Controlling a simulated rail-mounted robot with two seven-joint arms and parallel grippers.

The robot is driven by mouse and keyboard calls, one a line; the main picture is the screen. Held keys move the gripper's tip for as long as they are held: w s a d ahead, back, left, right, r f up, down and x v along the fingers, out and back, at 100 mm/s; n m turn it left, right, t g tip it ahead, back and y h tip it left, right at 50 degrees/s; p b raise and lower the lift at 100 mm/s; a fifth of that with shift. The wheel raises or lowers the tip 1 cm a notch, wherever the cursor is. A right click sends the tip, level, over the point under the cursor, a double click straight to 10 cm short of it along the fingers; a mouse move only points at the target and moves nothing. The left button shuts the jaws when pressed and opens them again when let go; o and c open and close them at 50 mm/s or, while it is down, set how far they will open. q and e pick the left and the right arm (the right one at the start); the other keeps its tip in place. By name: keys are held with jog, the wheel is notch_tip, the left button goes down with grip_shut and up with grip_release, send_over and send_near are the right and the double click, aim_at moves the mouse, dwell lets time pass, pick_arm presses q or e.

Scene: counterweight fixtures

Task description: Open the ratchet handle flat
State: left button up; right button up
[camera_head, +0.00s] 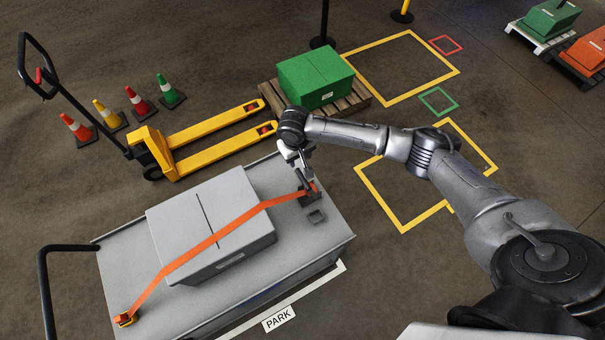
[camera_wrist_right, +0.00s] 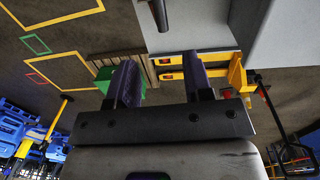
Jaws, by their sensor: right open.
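The ratchet (camera_head: 310,195) sits on the right end of the grey cart, at the end of an orange strap (camera_head: 215,237). Its dark handle (camera_head: 301,179) stands up at a tilt from the ratchet body. My right gripper (camera_head: 297,160) is just above the handle; in the head view they overlap, so I cannot tell if they touch. In the right wrist view the open fingers (camera_wrist_right: 161,85) are empty, and a dark bar (camera_wrist_right: 158,14), apparently the handle, shows at the top edge beyond them. My left gripper is not in view.
The strap crosses a grey weight block (camera_head: 205,215) on the cart (camera_head: 115,262). Behind are a yellow pallet jack (camera_head: 215,130), a green block (camera_head: 315,76) on a pallet, and several cones. Yellow floor squares lie right.

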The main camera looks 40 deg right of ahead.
aim_at(301, 176)
jog(key=f, duration=1.3)
jog(key=shift+s+d+f, duration=0.1)
jog(key=shift+d+f, duration=0.05)
jog(key=shift+d, duration=0.25)
jog(key=shift+c, duration=0.2)
grip_shut()
